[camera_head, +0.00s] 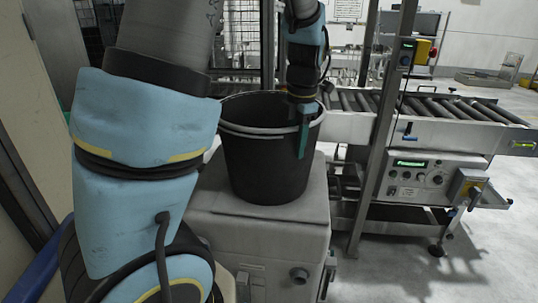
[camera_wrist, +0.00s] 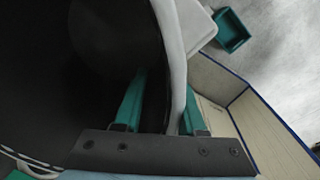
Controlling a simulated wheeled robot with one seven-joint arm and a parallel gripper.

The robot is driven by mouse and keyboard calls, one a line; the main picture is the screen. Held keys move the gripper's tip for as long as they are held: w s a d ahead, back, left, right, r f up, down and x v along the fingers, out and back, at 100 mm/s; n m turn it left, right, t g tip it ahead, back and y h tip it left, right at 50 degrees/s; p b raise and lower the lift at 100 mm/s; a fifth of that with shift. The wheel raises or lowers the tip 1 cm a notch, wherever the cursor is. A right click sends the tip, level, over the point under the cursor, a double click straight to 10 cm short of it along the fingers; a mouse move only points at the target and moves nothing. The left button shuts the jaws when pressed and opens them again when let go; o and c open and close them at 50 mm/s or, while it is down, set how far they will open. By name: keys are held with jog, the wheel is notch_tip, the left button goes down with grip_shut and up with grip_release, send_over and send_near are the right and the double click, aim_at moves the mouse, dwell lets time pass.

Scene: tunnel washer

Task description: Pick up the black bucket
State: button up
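The black bucket (camera_head: 262,168) stands upright on a grey machine top in the head view. My gripper (camera_head: 303,128) points down at the bucket's right rim, with a green finger showing in front of the outer wall. In the wrist view the dark bucket (camera_wrist: 60,70) fills the left side. My gripper (camera_wrist: 165,98) has its two green fingers apart there, one on the inner side of the rim and one on the outer side. A dark gap shows between the inner finger and the pale rim edge.
The grey machine top (camera_head: 315,200) bears the bucket. A roller conveyor (camera_head: 430,108) with a control panel (camera_head: 415,178) stands to the right, behind a metal post (camera_head: 378,130). A blue-edged box (camera_wrist: 265,135) and a green container (camera_wrist: 232,30) show in the wrist view.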

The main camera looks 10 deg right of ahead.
jog(key=shift+f, duration=0.1)
jog(key=shift+c, duration=0.2)
grip_shut()
dwell(1.3)
